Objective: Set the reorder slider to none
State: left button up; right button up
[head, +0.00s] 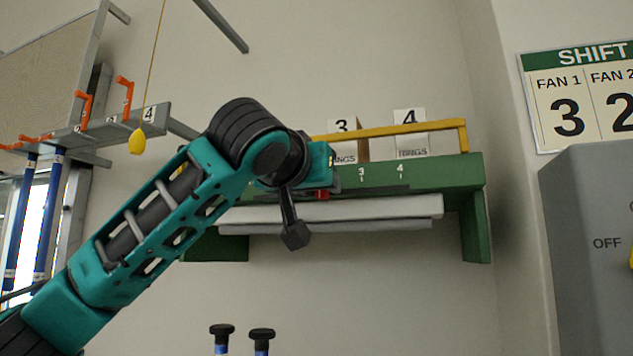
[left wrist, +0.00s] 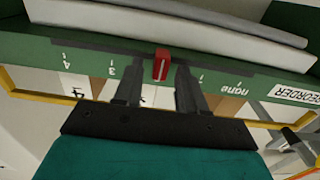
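The reorder slider's red knob (left wrist: 161,65) sits in a dark slot on the front of a green shelf (left wrist: 40,48), which appears upside down in the left wrist view. The knob stands between the marks 3 and 1; any mark between them is hidden. The "none" label (left wrist: 238,88) is to its right there, beside the REORDER label (left wrist: 298,95). My left gripper (left wrist: 159,78) is open, with one finger on each side of the knob and visible gaps. In the head view the knob (head: 322,195) shows just below my left gripper (head: 323,168). My right gripper is out of view.
A yellow rail (head: 400,130) runs above the shelf, with numbered boxes behind it. White boards (head: 370,208) lie under the shelf. A grey box (head: 590,260) marked OFF stands at right. A rack with orange hooks (head: 125,88) and a yellow pull cord (head: 137,142) are at left.

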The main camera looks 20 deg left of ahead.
aim_at(258, 194)
pick_arm(q)
grip_shut()
dwell(0.4)
jog(key=a, duration=1.2)
jog(key=shift+w+a, duration=0.2)
jog(key=shift+r, duration=0.1)
jog(key=shift+o, duration=0.4)
grip_release()
jog(key=shift+a, duration=0.1)
